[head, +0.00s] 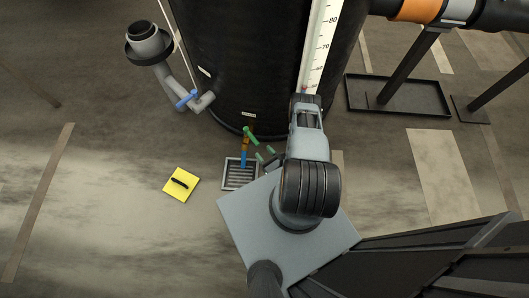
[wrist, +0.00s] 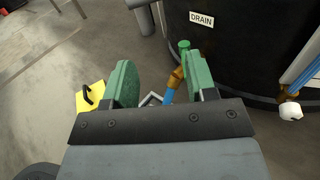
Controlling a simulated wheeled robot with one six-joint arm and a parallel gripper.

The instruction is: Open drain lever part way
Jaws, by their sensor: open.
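The drain lever (head: 251,135) is a small green handle on a brass valve (head: 246,144) low on the front of the black tank. In the wrist view the lever (wrist: 184,47) shows its green end just beyond the right finger, below the DRAIN label (wrist: 202,19). The brass valve (wrist: 177,78) is partly hidden by that finger. My gripper (head: 265,153) is open, with two green fingers just right of and nearer than the lever. In the wrist view my gripper (wrist: 160,65) has nothing between its fingers; I cannot tell whether the right finger touches the lever.
A blue pipe (head: 243,159) runs from the valve to a floor grate (head: 232,179). A yellow pad with a black handle (head: 181,184) lies left. A grey pipe with a blue handle (head: 187,98) stands back left. A black tray (head: 408,95) lies right.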

